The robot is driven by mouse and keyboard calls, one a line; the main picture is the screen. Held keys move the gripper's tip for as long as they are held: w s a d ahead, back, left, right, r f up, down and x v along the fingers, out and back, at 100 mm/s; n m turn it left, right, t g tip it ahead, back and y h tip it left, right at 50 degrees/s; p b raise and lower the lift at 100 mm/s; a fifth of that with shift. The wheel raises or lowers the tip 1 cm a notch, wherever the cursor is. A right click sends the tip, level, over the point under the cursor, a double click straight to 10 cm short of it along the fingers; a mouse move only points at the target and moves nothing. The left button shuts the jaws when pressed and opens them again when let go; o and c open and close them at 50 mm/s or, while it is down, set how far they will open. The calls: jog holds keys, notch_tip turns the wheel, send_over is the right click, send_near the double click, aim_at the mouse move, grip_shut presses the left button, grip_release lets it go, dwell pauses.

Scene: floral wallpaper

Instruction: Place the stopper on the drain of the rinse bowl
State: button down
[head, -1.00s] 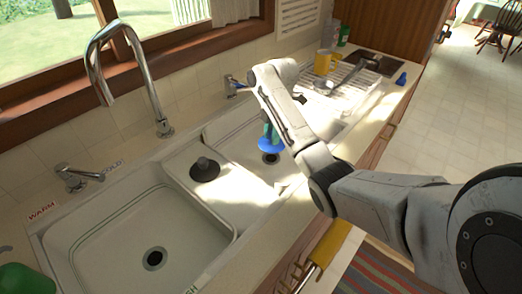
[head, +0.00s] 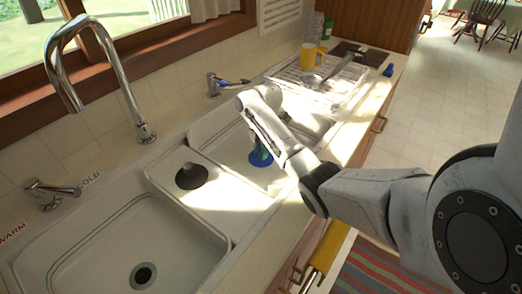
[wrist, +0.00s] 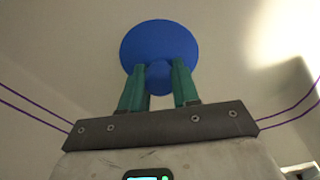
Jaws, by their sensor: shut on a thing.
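The blue stopper (head: 261,159) is in the right-hand bowl (head: 232,148) of the sink, low over its floor. My gripper (head: 258,143) is shut on the stopper's knob from above. In the wrist view the stopper's round blue disc (wrist: 160,42) lies beyond the teal fingers of my gripper (wrist: 158,75), which pinch the knob. The drain of the right-hand bowl is hidden in both current views, behind or under the stopper. I cannot tell whether the stopper touches the bowl floor.
A black stopper (head: 191,176) stands on the ledge between the bowls. The left bowl has an open drain (head: 143,276). A tall faucet (head: 130,95) rises behind the sink. A yellow mug (head: 314,57), a drying rack (head: 318,82) and a small blue object (head: 388,70) are further right.

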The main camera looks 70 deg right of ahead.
jog(key=shift+f, duration=0.15)
jog(key=c, duration=0.8)
grip_release()
jog(key=r, duration=0.4)
jog(key=r+p, duration=0.1)
jog(key=r, duration=0.3)
jog(key=d+r+p, duration=0.1)
jog(key=r, duration=0.3)
jog(key=shift+s+d+r, duration=0.1)
jog(key=shift+s, duration=0.25)
